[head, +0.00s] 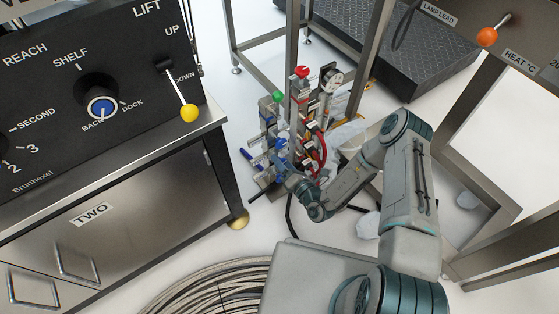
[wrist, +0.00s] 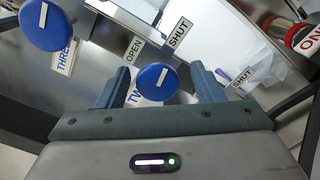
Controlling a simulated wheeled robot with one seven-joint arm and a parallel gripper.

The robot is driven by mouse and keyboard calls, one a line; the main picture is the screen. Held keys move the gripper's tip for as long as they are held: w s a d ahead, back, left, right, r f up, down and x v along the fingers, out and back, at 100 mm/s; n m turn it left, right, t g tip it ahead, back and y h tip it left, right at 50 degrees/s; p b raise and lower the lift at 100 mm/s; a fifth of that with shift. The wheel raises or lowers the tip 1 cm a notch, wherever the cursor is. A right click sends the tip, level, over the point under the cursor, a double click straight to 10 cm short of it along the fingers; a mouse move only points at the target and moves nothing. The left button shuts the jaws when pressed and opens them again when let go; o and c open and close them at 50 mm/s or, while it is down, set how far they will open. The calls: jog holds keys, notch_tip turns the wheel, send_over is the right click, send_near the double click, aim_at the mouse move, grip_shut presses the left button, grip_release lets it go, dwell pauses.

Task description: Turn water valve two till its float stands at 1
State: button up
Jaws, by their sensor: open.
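The blue round knob of water valve two (wrist: 157,84) shows in the middle of the wrist view, with a white line across its face. Its label is partly hidden; "TW" can be read. My gripper (wrist: 160,78) is open, with one finger on each side of this knob and visible gaps between. In the head view my gripper (head: 284,168) is at the valve stand (head: 270,125), low among its blue handles, and hides part of it. I cannot make out the float or its reading.
A blue knob (wrist: 46,24) beside a "THREE" label is at upper left of the wrist view. Labels "OPEN" and "SHUT" stand nearby. A control cabinet (head: 100,205) is at left and a coiled hose (head: 205,288) lies in front.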

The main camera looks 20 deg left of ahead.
jog(key=shift+w+a, duration=0.2)
jog(key=shift+a, duration=0.05)
jog(key=shift+s+a, duration=0.1)
jog(key=c, duration=1)
jog(key=shift+r+p, duration=0.2)
jog(key=shift+p, duration=0.2)
jog(key=shift+f+n+p, duration=0.1)
jog(key=shift+n+p, duration=0.2)
jog(key=shift+n, duration=0.2)
jog(key=o, duration=1)
